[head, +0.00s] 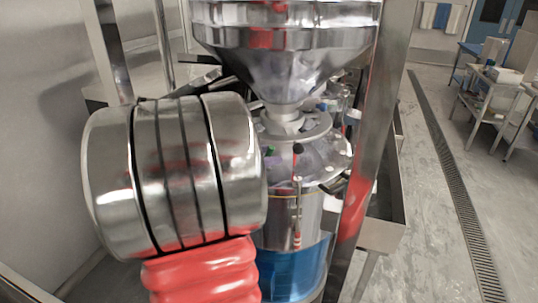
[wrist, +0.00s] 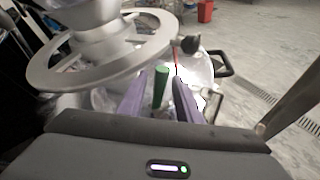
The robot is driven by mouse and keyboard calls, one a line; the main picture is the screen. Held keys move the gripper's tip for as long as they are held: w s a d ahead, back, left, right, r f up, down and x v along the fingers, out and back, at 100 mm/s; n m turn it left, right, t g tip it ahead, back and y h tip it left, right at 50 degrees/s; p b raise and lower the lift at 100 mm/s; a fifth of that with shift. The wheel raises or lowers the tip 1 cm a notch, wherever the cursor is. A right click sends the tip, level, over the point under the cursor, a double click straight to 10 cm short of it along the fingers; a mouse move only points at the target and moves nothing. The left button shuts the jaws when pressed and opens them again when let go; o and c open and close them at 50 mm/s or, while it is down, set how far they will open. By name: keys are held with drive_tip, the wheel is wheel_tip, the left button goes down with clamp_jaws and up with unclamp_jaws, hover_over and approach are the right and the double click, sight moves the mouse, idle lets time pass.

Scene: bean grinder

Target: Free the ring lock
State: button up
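A grey spoked ring (wrist: 100,68) surrounds the neck under the hopper in the wrist view. In the head view a round metal collar (head: 300,128) sits below the hopper cone. A small upright pin with a green grip (wrist: 161,78) stands just right of the ring in the wrist view; a bit of green (head: 270,151) shows in the head view. My gripper (wrist: 163,85) is open, its two purple fingers on either side of the green grip. Gaps seem to show beside the grip, so I see no clear contact. In the head view my arm hides most of the gripper.
The steel hopper (head: 285,45) hangs above the grinder body (head: 290,215). A black-knobbed lever (head: 298,149) stands at its front, and its black ball (wrist: 190,45) is close right of the ring. A steel post (head: 372,120) is at right.

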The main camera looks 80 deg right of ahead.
drive_tip(key=shift+d+f, duration=0.1)
drive_tip(key=shift+d, duration=0.05)
clamp_jaws()
idle(0.4)
